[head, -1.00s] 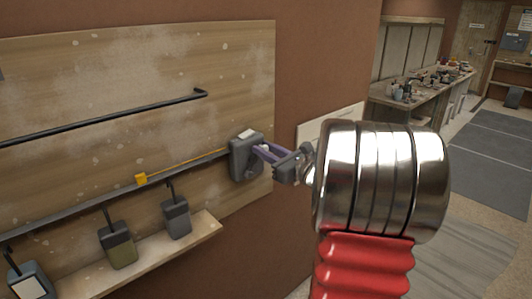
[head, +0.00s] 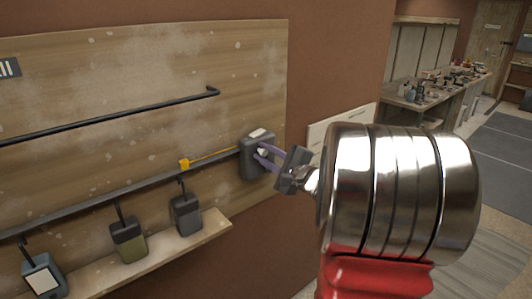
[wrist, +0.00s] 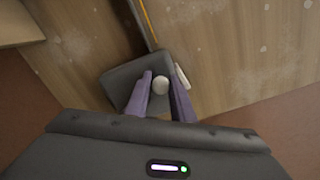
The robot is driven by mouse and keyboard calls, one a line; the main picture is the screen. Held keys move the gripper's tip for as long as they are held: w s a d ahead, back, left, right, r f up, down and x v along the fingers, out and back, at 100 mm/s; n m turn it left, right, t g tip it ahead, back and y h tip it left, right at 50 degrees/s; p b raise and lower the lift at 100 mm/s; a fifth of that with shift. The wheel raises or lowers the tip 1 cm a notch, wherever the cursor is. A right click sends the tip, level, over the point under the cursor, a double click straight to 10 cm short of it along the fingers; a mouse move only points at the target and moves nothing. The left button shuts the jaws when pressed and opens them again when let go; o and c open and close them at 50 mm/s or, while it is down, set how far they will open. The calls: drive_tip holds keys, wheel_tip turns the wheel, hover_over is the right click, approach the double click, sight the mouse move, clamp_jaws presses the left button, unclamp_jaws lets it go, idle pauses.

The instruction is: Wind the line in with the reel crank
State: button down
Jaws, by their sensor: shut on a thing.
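The reel (head: 257,166) is a dark grey box on the wooden board, at the right end of a dark rail. It also shows in the wrist view (wrist: 122,82). My gripper (head: 262,153) is at the reel's face, its two purple fingers shut on the pale, round crank knob (wrist: 160,86). The crank's arm is mostly hidden by the fingers. The thin yellow line (head: 215,156) runs taut from the reel, left along the rail, to a small yellow block (head: 184,164). The line also shows in the wrist view (wrist: 147,22).
Several dark tags or cases, among them a green one (head: 128,240), hang on hooks below the rail, over a wooden ledge (head: 150,257). A black bar (head: 110,116) runs above. A cluttered workbench (head: 440,90) stands far right.

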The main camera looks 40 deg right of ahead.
drive_tip(key=n, duration=0.1)
drive_tip(key=a+f+n, duration=0.1)
drive_tip(key=n, duration=0.3)
drive_tip(key=shift+a+f, duration=0.15)
drive_tip(key=shift+f, duration=0.2)
drive_tip(key=shift+r, duration=0.1)
drive_tip(key=c, duration=1.8)
unclamp_jaws()
drive_tip(key=shift+c, duration=0.2)
drive_tip(key=shift+o, duration=1.4)
drive_tip(key=shift+a, duration=0.1)
drive_tip(key=s, duration=1.3)
drive_tip(key=shift+s+d, duration=0.2)
drive_tip(key=shift+s, duration=0.2)
